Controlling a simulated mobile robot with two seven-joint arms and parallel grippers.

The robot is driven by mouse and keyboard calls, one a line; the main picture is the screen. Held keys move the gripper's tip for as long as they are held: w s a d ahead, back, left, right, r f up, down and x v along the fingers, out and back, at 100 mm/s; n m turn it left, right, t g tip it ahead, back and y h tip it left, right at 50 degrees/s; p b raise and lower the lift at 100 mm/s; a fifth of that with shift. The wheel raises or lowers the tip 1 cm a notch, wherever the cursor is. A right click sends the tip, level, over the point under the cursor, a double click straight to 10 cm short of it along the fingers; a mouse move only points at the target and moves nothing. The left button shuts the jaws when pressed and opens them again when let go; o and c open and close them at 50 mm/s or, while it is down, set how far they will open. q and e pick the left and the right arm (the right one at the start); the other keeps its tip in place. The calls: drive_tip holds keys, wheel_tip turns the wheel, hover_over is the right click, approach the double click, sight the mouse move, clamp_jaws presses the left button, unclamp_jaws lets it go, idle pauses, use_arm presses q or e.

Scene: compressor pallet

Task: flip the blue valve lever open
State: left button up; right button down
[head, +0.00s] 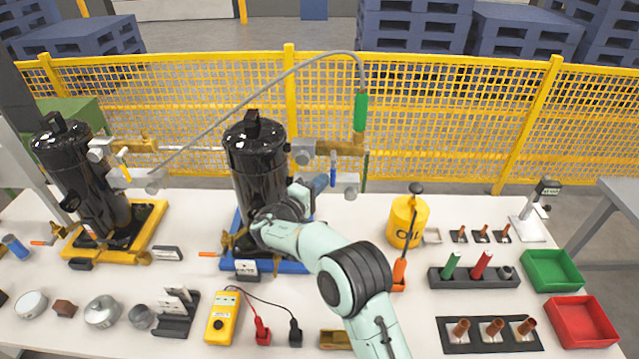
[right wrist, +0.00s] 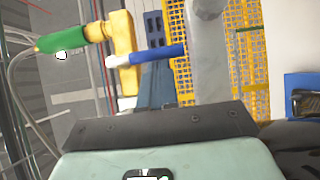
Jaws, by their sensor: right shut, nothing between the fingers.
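The blue valve lever (head: 333,168) hangs down beside the brass pipe (head: 348,147) to the right of the middle black compressor (head: 257,165). In the right wrist view the lever (right wrist: 158,54) lies across the picture and meets the brass fitting (right wrist: 123,47). My right gripper (head: 318,186) is just left of and below the lever, partly hidden by its own hand. It is shut and holds nothing. I cannot tell whether it touches the lever. My left gripper is not in view.
A grey hose runs to a green sleeve (head: 361,112) above the pipe. A second compressor (head: 82,175) stands at left. A yellow oil can (head: 407,221), a yellow meter (head: 222,318), a green bin (head: 551,270) and a red bin (head: 581,322) stand on the white table. A yellow fence (head: 440,125) is behind.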

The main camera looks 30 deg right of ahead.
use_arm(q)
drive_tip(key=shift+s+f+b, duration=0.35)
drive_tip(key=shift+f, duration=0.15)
use_arm(e)
drive_tip(key=shift+s+d+f+n, duration=0.1)
drive_tip(key=shift+s+f+n, duration=0.05)
drive_tip(key=shift+n, duration=0.15)
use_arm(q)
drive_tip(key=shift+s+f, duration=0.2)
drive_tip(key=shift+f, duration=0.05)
use_arm(e)
drive_tip(key=shift+d, duration=0.1)
